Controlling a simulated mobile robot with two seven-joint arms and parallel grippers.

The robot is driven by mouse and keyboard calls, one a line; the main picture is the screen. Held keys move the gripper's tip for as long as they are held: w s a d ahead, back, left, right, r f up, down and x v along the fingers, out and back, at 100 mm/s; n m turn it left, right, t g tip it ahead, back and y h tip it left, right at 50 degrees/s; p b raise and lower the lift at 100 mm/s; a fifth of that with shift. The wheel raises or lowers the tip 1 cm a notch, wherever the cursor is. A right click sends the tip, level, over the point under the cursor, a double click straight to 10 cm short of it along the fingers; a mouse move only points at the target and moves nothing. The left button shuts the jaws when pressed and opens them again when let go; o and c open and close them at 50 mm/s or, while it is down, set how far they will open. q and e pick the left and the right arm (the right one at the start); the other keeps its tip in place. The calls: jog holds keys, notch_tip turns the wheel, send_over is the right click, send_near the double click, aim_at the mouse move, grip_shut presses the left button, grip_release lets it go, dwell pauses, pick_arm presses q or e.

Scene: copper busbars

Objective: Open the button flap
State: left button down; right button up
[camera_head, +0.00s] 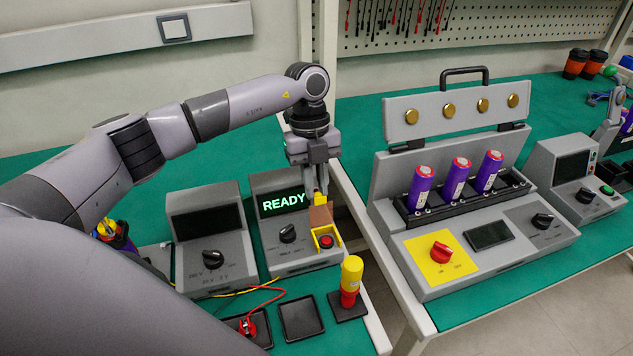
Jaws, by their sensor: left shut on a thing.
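The button flap (320,215) is a brownish plate standing raised above a yellow frame on the front of a grey device (297,244) whose screen reads READY. The red button (326,241) sits uncovered inside the yellow frame. My left gripper (319,190) reaches down from above, directly behind and over the flap, and is shut on it at its upper edge; the fingertips are small and partly hidden. My right gripper is not in view.
A similar grey device (210,240) stands to the left. In front are black trays (301,317), a red clip (247,327) with a cable, and a yellow-and-red pole (351,280). A large open case (470,185) with purple cells (457,180) stands on the right bench.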

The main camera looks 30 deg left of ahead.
pick_arm(q)
jog(key=shift+a+f, duration=0.1)
jog(key=shift+f, duration=0.1)
jog(key=c, duration=1.1)
grip_release()
jog(key=shift+r, duration=0.1)
jog(key=shift+v, duration=3.5)
